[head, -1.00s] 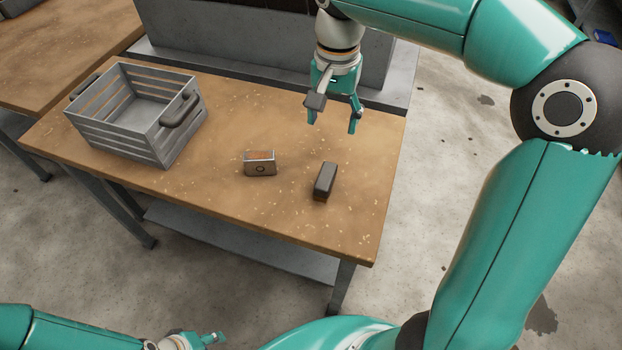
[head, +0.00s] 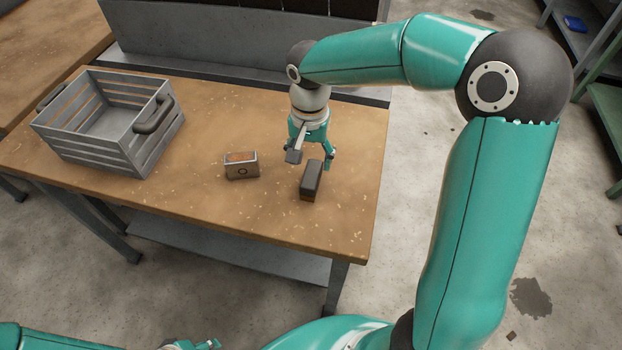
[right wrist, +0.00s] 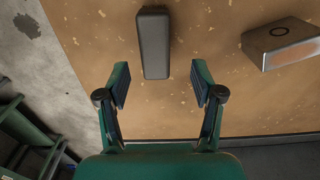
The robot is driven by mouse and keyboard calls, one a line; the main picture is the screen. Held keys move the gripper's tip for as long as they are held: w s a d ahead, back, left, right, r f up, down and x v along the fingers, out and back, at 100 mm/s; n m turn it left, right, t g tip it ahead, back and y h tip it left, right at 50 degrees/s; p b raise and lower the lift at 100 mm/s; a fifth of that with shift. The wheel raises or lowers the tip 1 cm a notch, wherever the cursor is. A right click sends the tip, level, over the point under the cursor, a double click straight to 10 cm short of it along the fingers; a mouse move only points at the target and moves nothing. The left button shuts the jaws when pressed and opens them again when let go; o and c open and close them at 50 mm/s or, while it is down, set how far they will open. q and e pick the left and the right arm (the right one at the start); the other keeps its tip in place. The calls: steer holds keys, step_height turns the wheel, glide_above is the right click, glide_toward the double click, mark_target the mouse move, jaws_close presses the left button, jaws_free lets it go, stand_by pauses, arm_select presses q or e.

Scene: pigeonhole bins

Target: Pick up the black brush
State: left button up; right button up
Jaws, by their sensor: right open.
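The black brush (head: 312,180) is a dark block with a brown lower part, lying on the wooden table near its right end. In the right wrist view the brush (right wrist: 154,42) shows as a long dark bar, just beyond the fingertips and roughly between their lines. My right gripper (head: 313,160) is open and empty, pointing down right behind the brush; its two fingers (right wrist: 160,78) stand wide apart. My left gripper (head: 210,344) shows only in part at the bottom edge, and its jaws are unclear.
A small silver and orange box (head: 241,166) stands left of the brush; it also shows in the wrist view (right wrist: 283,44). A grey slatted crate (head: 112,150) with handles stands at the table's left. The wooden table (head: 230,215) is clear in front. A grey bin unit (head: 220,65) stands behind.

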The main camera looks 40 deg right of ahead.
mark_target(312, 173)
steer(key=f, duration=0.2)
steer(key=s+f, duration=0.1)
steer(key=f, duration=0.1)
steer(key=shift+a+f+p, duration=0.1)
steer(key=shift+f+p, duration=0.2)
steer(key=shift+w+f, duration=0.1)
steer(key=shift+f, duration=0.3)
steer(key=shift+c, duration=0.2)
steer(key=c, duration=1.2)
steer(key=shift+r, duration=0.2)
step_height(312, 173, up, 20)
steer(key=shift+f+p, duration=0.15)
steer(key=shift+p, duration=0.15)
